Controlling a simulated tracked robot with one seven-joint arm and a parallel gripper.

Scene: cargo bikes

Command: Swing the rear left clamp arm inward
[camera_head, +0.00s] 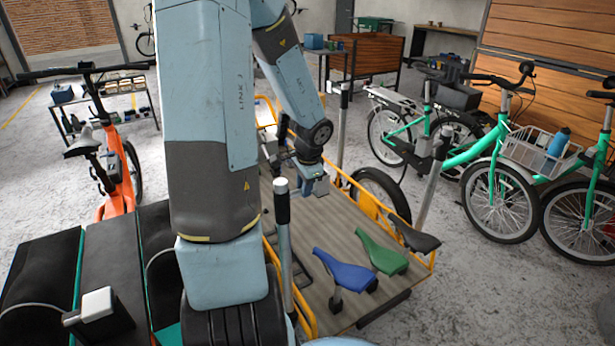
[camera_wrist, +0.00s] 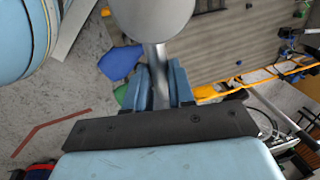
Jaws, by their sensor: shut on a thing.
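In the wrist view my gripper (camera_wrist: 160,88) is shut, its pale blue fingers on either side of a slim silver post, the clamp arm (camera_wrist: 160,60), with a round grey top close to the camera. In the head view my gripper (camera_head: 316,183) is low over the cargo bike's wooden bed (camera_head: 325,225). Which upright it holds is hard to tell there, as my own arm hides part of the bed. Other black-topped uprights stand at the near side (camera_head: 283,225), far side (camera_head: 341,125) and right side (camera_head: 431,180) of the bed.
A blue saddle (camera_head: 345,272) and a green saddle (camera_head: 381,254) lie on the bed near its front edge. A yellow rail (camera_head: 376,212) borders the bed. Green bikes (camera_head: 500,190) stand to the right, an orange bike (camera_head: 120,180) to the left.

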